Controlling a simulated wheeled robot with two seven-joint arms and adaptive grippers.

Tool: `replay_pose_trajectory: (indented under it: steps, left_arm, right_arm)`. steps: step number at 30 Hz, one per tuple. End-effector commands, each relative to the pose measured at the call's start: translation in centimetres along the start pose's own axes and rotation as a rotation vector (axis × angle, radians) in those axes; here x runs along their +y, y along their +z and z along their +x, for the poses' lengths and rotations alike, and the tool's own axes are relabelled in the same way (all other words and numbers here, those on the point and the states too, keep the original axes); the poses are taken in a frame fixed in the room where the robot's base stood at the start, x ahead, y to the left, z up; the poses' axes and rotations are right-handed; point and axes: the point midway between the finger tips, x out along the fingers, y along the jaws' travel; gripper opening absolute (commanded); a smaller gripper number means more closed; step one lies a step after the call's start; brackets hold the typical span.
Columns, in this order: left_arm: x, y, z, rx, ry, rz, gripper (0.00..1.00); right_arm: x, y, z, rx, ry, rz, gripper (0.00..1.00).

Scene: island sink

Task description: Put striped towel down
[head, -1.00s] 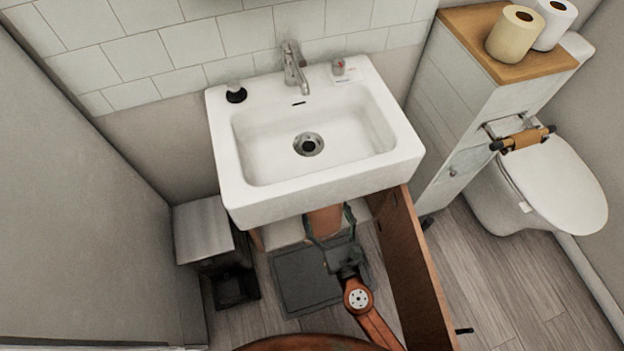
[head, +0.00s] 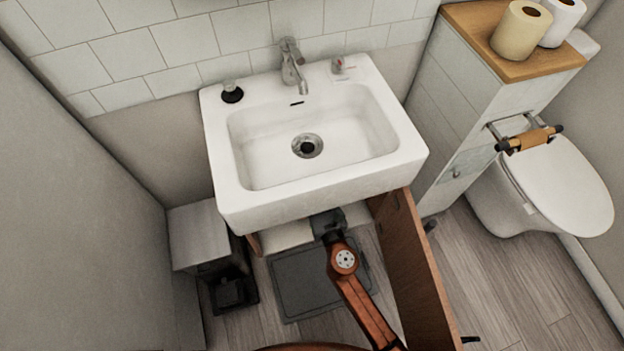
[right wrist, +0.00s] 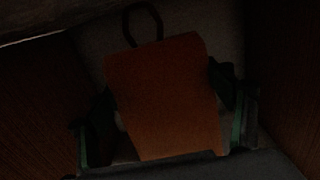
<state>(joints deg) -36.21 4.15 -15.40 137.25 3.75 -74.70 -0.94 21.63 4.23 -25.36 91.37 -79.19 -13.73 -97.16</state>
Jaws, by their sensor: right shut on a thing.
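My right gripper (head: 328,224) reaches under the front of the white sink in the head view, and its fingertips are hidden by the sink. In the dark right wrist view, my right gripper (right wrist: 165,118) has a finger on each side of an orange-brown thing (right wrist: 165,85) and is shut on it. The thing is flat-faced, with a dark loop at its far end. I cannot make out stripes on it. No clearly striped towel shows in the head view. My left gripper is not in view.
The white sink (head: 228,197) overhangs an open cabinet, whose brown door (head: 418,275) stands open to the right of my arm. A grey mat (head: 305,300) lies below. A pedal bin (head: 200,238) stands left. A toilet (head: 560,185) is right.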

Motion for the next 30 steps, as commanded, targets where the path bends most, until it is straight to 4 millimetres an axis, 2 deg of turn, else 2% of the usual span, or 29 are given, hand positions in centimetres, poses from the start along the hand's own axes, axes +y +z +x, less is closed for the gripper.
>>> replay_pose_trajectory:
  steps: [10,11,17,30]
  left_arm:
    - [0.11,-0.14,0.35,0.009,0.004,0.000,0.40]
    - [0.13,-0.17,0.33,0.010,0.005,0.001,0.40]
    - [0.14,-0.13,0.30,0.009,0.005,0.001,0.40]
    - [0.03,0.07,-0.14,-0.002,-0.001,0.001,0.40]
  right_arm:
    - [0.01,-0.15,-0.01,-0.001,0.000,0.000,0.31]
    - [0.01,-0.12,-0.02,-0.001,0.000,0.000,0.77]
    - [0.00,-0.09,-0.02,-0.001,0.000,0.000,0.91]
    - [-0.03,0.17,-0.36,0.000,0.000,-0.001,0.92]
